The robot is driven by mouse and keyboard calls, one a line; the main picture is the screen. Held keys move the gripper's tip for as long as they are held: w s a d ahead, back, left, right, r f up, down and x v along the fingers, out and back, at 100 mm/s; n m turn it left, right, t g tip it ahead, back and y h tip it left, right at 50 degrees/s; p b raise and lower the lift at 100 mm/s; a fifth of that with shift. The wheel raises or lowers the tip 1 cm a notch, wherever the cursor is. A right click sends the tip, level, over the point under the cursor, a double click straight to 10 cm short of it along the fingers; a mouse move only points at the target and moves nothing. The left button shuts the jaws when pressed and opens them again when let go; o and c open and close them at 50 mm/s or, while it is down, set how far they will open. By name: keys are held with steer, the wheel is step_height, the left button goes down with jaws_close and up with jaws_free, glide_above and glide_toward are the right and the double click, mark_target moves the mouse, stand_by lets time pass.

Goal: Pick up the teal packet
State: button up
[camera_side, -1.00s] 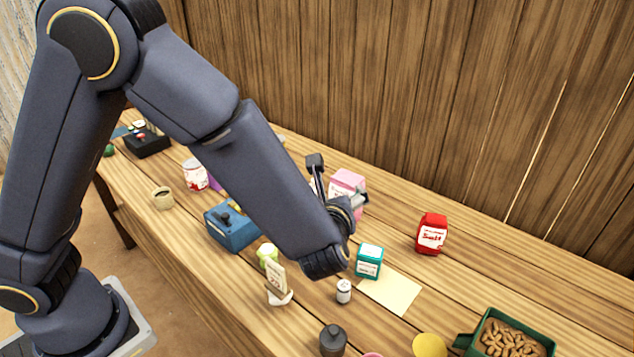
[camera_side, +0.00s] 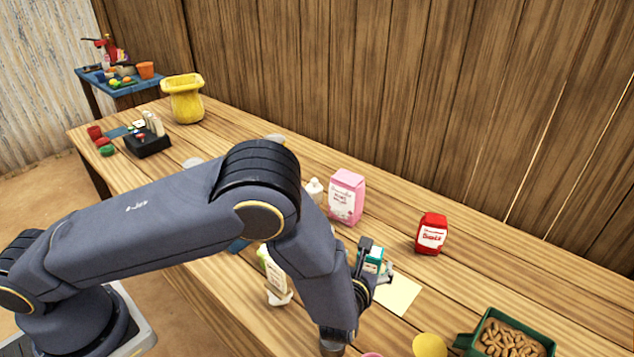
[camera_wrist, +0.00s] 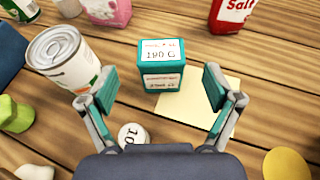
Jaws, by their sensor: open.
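The teal packet (camera_wrist: 160,78) is a small box with white labels, standing upright on the wooden table. In the wrist view it sits ahead of my gripper (camera_wrist: 160,92), centred between the two fingers. The fingers are spread wide and hold nothing. In the side view my gripper (camera_side: 374,262) is low over the table at the packet (camera_side: 374,256), and its fingers and my arm partly hide the packet. I cannot tell how far the fingertips reach past its sides.
A white can (camera_wrist: 64,58) stands close left of my left finger, and a small white weight (camera_wrist: 133,135) is near the palm. A cream sheet (camera_wrist: 222,112) lies right. A pink bag (camera_side: 346,196), a red salt packet (camera_side: 432,234) and a green nut tray (camera_side: 492,338) stand around.

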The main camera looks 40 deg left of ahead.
mark_target(369, 257)
steer(key=x, duration=0.5)
steer(key=shift+w+f, duration=0.15)
steer(key=shift+w, duration=0.05)
steer(key=c, duration=1.3)
steer(key=shift+c, duration=0.4)
